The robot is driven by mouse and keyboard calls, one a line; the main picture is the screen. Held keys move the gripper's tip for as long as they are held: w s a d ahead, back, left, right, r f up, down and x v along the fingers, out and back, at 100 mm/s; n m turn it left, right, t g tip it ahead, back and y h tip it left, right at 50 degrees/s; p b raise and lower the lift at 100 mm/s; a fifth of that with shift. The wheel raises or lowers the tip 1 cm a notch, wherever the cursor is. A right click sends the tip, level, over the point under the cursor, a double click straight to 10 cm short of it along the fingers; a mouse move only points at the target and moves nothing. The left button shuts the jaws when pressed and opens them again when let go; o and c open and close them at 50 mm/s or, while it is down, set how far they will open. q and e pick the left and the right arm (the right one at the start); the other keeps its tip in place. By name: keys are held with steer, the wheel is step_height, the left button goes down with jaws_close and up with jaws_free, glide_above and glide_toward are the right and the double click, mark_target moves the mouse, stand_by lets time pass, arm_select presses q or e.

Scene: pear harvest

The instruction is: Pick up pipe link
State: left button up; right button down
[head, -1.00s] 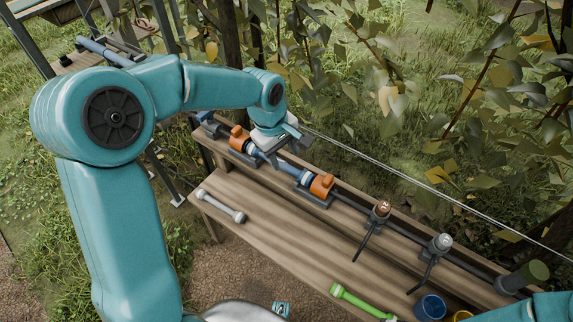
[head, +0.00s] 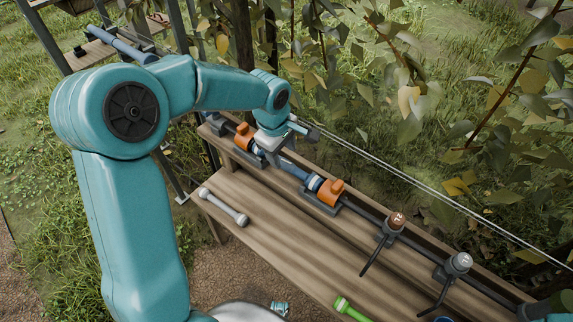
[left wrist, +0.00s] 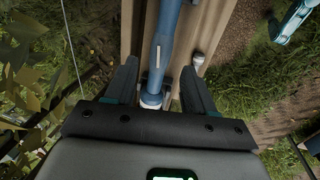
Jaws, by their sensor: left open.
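A blue pipe link (head: 293,168) with pale collars lies between two orange-handled valves in the pipe line along the back of the wooden bench. My left gripper (head: 272,152) is above the left part of this link, pointing down. In the left wrist view, the blue pipe link (left wrist: 166,40) runs between the two dark fingers of my open left gripper (left wrist: 160,68), with gaps on both sides. A loose pale grey bar with thicker ends (head: 223,207) lies on the bench front. My right gripper is out of view.
Orange valves (head: 243,137) (head: 326,193) flank the link. Two dark lever fittings (head: 391,228) (head: 451,272) stand farther right. A green bar (head: 348,308) lies at the front. Wires and leafy branches hang behind the bench (head: 300,245), whose middle is clear.

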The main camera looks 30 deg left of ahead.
mark_target(285, 163)
arm_select(q)
steer(key=f, duration=0.2)
steer(key=w+f, duration=0.1)
steer(key=f, duration=0.2)
steer(key=shift+d, duration=0.15)
jaws_close()
